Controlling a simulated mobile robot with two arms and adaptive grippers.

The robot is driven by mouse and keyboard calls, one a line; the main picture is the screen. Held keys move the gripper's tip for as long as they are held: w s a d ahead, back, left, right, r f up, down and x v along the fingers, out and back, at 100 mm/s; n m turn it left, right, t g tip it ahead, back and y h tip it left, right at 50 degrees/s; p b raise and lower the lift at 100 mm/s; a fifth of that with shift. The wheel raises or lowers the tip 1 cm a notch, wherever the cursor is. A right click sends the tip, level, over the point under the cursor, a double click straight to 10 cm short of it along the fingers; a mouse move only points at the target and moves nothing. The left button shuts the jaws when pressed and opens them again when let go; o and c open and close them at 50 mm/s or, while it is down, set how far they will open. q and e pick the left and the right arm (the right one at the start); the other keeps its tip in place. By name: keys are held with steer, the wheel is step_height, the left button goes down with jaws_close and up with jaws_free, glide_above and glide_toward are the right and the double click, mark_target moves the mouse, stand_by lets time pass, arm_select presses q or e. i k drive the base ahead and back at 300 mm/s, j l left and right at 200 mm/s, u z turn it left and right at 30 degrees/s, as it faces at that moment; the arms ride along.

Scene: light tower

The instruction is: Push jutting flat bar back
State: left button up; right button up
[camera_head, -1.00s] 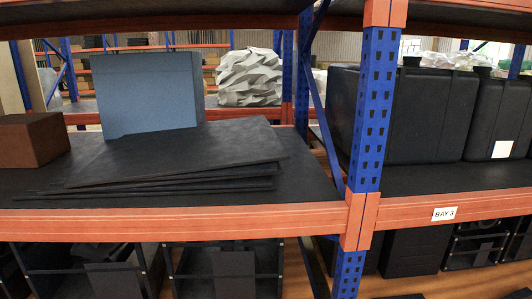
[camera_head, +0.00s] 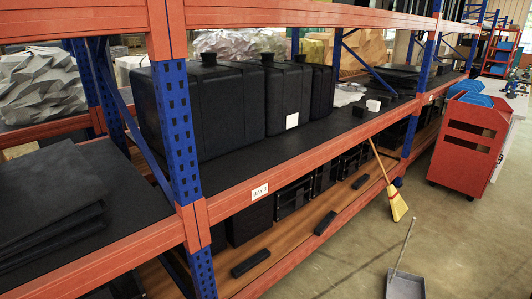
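Three flat black bars lie on the wooden lower shelf: a near one (camera_head: 250,263), a middle one (camera_head: 325,223) and a far one (camera_head: 361,181). They lie near the front edge of this shelf, below the orange beam. Neither of my grippers shows in the head view.
Large black tanks (camera_head: 205,110) stand on the upper shelf, and black sheets (camera_head: 48,200) are stacked at left. A blue upright (camera_head: 180,130) divides the bays. A broom (camera_head: 396,203) leans on the rack; a dustpan (camera_head: 405,285) and red cart (camera_head: 468,148) stand in the aisle.

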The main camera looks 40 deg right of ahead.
mark_target(328, 219)
steer(key=z, duration=1.45)
